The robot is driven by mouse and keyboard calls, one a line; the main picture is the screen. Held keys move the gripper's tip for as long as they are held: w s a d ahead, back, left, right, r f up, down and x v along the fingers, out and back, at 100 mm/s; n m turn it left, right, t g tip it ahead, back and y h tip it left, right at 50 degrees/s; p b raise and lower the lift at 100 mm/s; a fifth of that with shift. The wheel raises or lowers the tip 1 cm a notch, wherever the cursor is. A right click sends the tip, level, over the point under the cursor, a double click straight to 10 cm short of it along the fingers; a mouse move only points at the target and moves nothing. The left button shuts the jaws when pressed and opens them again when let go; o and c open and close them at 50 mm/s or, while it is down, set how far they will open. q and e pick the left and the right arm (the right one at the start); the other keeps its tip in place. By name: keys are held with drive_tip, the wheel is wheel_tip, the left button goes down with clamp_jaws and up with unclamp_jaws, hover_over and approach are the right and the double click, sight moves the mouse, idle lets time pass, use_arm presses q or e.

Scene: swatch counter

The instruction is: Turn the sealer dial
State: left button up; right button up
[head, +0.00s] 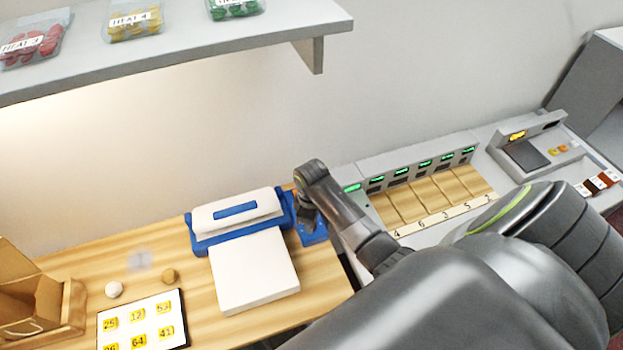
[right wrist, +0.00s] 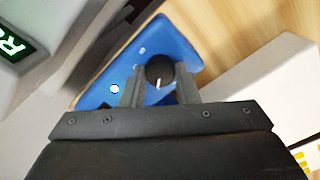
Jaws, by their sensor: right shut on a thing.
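The sealer (head: 237,212) is a white and blue machine on the wooden counter, with a white plate (head: 253,272) in front. Its blue control panel (head: 313,232) is on its right side and also shows in the right wrist view (right wrist: 98,92). The sealer dial (right wrist: 159,72) is a round black knob with a white pointer mark. My right gripper (right wrist: 158,82) is shut on the dial, one finger on each side. In the head view my right arm hides the dial and the fingertips. My left gripper is not in view.
A wooden box (head: 70,310) stands far left. A grey unit with wooden bays (head: 408,165) is right. A shelf (head: 180,50) overhangs the back.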

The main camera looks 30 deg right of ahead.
drive_tip(key=m, duration=1.4)
drive_tip(key=shift+m, duration=0.3)
drive_tip(key=m, duration=1)
drive_tip(key=shift+m, duration=0.5)
drive_tip(key=o, duration=1)
